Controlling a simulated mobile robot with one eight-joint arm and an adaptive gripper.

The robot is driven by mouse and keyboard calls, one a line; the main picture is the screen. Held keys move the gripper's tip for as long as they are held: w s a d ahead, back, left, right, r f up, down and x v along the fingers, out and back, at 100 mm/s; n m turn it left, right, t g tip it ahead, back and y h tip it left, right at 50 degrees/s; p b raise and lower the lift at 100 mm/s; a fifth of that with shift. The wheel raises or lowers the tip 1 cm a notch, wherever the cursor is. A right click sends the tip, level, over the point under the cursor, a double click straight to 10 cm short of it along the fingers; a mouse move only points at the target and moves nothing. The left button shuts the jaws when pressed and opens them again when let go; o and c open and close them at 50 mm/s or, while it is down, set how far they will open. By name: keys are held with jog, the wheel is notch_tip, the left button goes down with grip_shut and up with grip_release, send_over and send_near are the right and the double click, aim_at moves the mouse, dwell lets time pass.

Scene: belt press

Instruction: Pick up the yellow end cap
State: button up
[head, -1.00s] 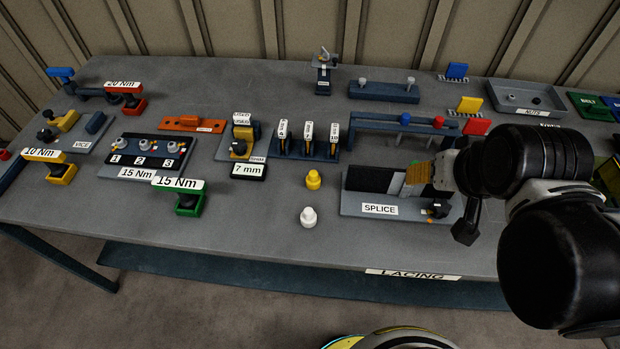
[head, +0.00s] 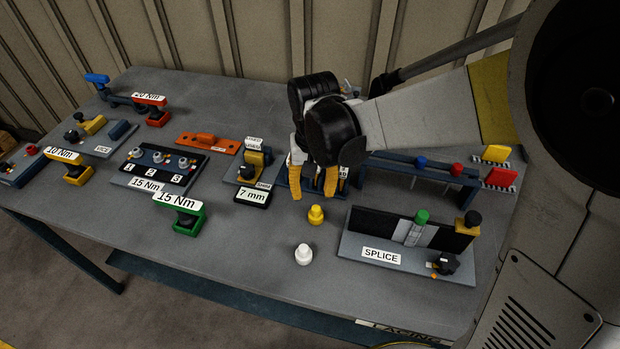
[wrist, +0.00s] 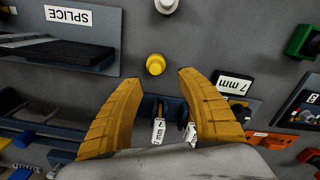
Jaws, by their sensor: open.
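The yellow end cap (head: 316,214) stands upright on the grey table, behind a similar white cap (head: 303,254) and left of the splice plate. It also shows in the wrist view (wrist: 155,62), just beyond and between my fingertips. My gripper (head: 312,188) has yellow-orange fingers spread apart and empty, pointing down above the tool rack behind the yellow cap. In the wrist view my gripper (wrist: 158,78) has a clear gap between its fingers. No finger appears to touch the cap.
The splice plate (head: 353,246) with a green knob (head: 421,216) lies to the right. A labelled tool rack (wrist: 173,108) lies below my fingers. The 7 mm block (head: 252,196) and green 15 Nm tool (head: 186,222) are to the left. Table around the caps is clear.

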aim_at(316, 207)
jog(key=f+b, duration=0.1)
jog(key=f, duration=0.1)
jog(key=f+b, duration=0.1)
jog(key=f, duration=0.2)
jog(key=f+b, duration=0.1)
jog(key=f, duration=0.2)
jog(key=shift+w+d+b, duration=0.1)
jog(key=shift+d+b, duration=0.2)
jog(key=shift+d, duration=0.1)
jog(key=shift+r, duration=0.1)
grip_shut()
